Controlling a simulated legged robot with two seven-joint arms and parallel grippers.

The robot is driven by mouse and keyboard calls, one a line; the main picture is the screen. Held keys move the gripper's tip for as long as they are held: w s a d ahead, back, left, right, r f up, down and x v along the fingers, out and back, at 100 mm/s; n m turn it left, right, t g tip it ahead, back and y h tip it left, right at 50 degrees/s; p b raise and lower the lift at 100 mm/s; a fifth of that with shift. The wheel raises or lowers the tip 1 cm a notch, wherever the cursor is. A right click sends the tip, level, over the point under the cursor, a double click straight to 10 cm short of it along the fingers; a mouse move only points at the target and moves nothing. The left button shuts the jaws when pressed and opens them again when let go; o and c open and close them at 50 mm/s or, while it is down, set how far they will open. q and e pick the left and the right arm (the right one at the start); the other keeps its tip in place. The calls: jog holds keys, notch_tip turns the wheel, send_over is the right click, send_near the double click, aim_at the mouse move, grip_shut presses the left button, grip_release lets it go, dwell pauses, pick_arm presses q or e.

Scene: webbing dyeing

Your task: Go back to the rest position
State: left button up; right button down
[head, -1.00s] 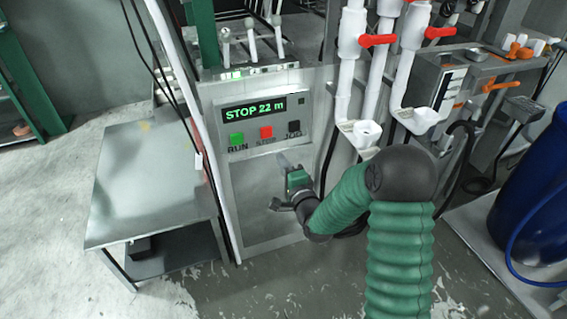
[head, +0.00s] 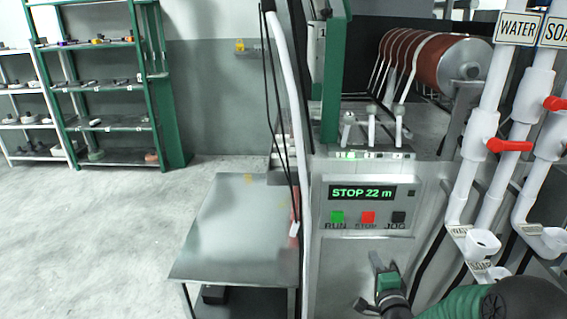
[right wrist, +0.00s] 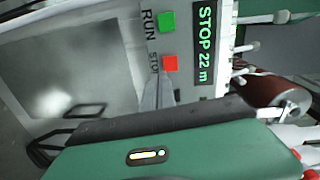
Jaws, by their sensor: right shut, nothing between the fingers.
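My right gripper (head: 376,257) is in front of the control panel, just below the row of buttons. It is shut and empty, with its narrow fingers pointing up towards the panel. In the right wrist view the fingertips (right wrist: 160,82) appear near the red STOP button (right wrist: 170,63); I cannot tell whether they touch the panel. The display (head: 362,193) reads "STOP 22 m". The green RUN button (head: 337,217), the red STOP button (head: 367,217) and the black JOG button (head: 398,217) are below it. My left gripper is not in view.
A metal table (head: 236,240) stands left of the panel. White pipes with red valve handles (head: 510,145) rise at the right, close to my right arm. A red-brown roller (head: 440,65) is behind. Shelves (head: 110,90) stand far left, with open floor (head: 110,240) before them.

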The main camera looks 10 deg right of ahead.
jog(key=s+a+f+n+g+y, duration=0.25)
jog(key=a+f+n+g, duration=0.2)
jog(key=a+n, duration=0.25)
jog(key=s+a+f+n+g, duration=0.35)
jog(key=s+a+n, duration=0.2)
jog(key=s, duration=0.45)
jog(key=s+a+f+n+g, duration=0.2)
jog(key=s+a+n+g, duration=0.3)
jog(key=s, duration=0.6)
notch_tip(320, 180, up, 20)
jog(key=n+g+p, duration=0.1)
jog(key=p, duration=1.8)
jog(key=shift+s+d+f+n+y+p, duration=0.25)
jog(key=shift+s+d+n+y+p, duration=0.05)
jog(key=shift+s+d+n+y, duration=0.1)
